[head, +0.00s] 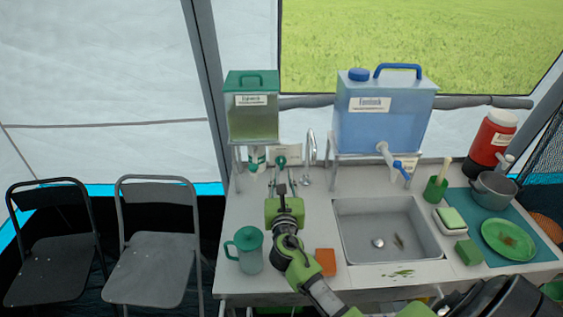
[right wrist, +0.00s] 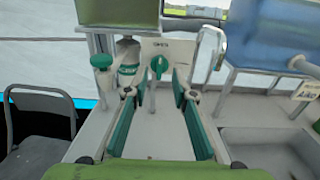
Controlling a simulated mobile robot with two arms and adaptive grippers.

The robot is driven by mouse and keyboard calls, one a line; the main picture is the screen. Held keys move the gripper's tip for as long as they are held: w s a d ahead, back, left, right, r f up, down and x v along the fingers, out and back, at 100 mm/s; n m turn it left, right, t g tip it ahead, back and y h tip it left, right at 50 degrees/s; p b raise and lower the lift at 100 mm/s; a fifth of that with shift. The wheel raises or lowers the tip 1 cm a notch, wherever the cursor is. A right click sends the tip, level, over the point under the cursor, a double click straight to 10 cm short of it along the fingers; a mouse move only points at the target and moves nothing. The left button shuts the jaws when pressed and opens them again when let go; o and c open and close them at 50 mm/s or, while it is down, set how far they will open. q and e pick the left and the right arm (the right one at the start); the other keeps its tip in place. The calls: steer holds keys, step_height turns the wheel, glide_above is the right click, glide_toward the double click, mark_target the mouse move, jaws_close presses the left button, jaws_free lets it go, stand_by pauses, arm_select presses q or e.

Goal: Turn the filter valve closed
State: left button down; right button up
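The filter valve's green handle (head: 281,161) stands on a pale panel behind the counter, below and right of the green-lidded tank (head: 252,118). In the right wrist view the handle (right wrist: 158,64) looks roughly upright, under small lettering that seems to read OPEN. The white and green filter (right wrist: 128,62) hangs just left of it. My right gripper (head: 281,188) is over the counter in front of the valve, apart from it. In the right wrist view its fingers (right wrist: 156,92) are spread with nothing between them, and the handle shows beyond the tips. My left gripper is not in view.
A metal faucet (head: 310,150) rises just right of the valve, with the sink (head: 385,262) beyond. A green mug (head: 249,252) and an orange sponge (head: 326,262) stand near my right arm. A blue water tank (head: 381,122) stands at the back right.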

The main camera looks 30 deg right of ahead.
mark_target(281, 160)
steer(key=x, duration=0.7)
steer(key=shift+d, duration=0.1)
jaws_close()
